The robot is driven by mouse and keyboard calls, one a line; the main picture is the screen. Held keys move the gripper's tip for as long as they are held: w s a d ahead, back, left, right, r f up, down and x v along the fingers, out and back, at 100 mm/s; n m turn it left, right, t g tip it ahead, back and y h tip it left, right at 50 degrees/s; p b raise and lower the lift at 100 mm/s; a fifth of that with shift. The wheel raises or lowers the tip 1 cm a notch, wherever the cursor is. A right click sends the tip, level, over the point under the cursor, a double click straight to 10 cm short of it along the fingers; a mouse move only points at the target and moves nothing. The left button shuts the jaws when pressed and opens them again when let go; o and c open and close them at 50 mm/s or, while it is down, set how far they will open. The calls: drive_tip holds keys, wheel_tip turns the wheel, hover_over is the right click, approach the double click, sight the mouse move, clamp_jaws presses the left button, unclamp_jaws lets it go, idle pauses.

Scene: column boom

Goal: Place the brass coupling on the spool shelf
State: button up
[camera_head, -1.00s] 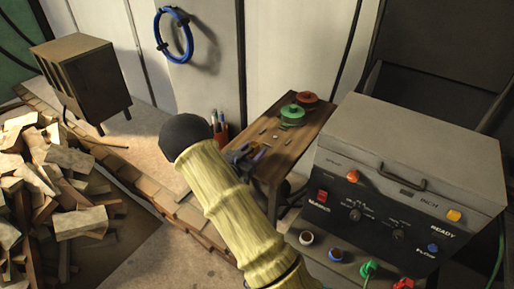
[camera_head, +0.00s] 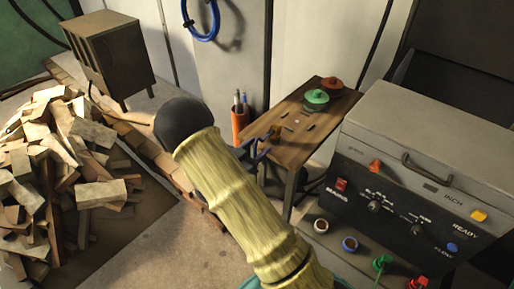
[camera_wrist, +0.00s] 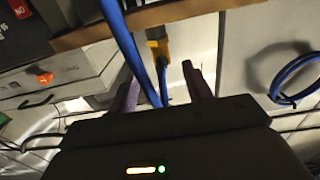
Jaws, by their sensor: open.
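The spool shelf (camera_head: 318,124) is a small wooden table right of centre in the head view, with a green spool (camera_head: 316,97) and a red spool (camera_head: 332,84) at its far end. My gripper (camera_head: 259,152) is at its near left edge, mostly hidden behind my arm. In the wrist view my gripper (camera_wrist: 160,75) is open. A yellow-brown piece, likely the brass coupling (camera_wrist: 156,42), shows beyond and between the fingertips, not gripped. It appears by the shelf's wooden edge (camera_wrist: 190,12); whether they touch is unclear. A blue cable (camera_wrist: 128,45) runs across the left finger.
A grey machine (camera_head: 421,150) with knobs and coloured connectors stands close at the right. An orange cup of pens (camera_head: 240,124) is left of the shelf. A woodpile (camera_head: 70,165) and a stove (camera_head: 112,52) are at the left. Small parts lie on the shelf top.

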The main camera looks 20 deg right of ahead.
drive_tip(key=s+a+r+n+g+y, duration=0.25)
drive_tip(key=s+a+n+y, duration=0.35)
drive_tip(key=y, duration=0.8)
drive_tip(key=s+d+r+n+g, duration=0.1)
drive_tip(key=s+n+g, duration=0.1)
drive_tip(key=s, duration=0.5)
drive_tip(key=s+d+r+n+g+y, duration=0.1)
drive_tip(key=s+n+g, duration=0.2)
drive_tip(key=s, duration=0.5)
drive_tip(key=shift+d+r, duration=0.3)
drive_tip(key=shift+d, duration=0.05)
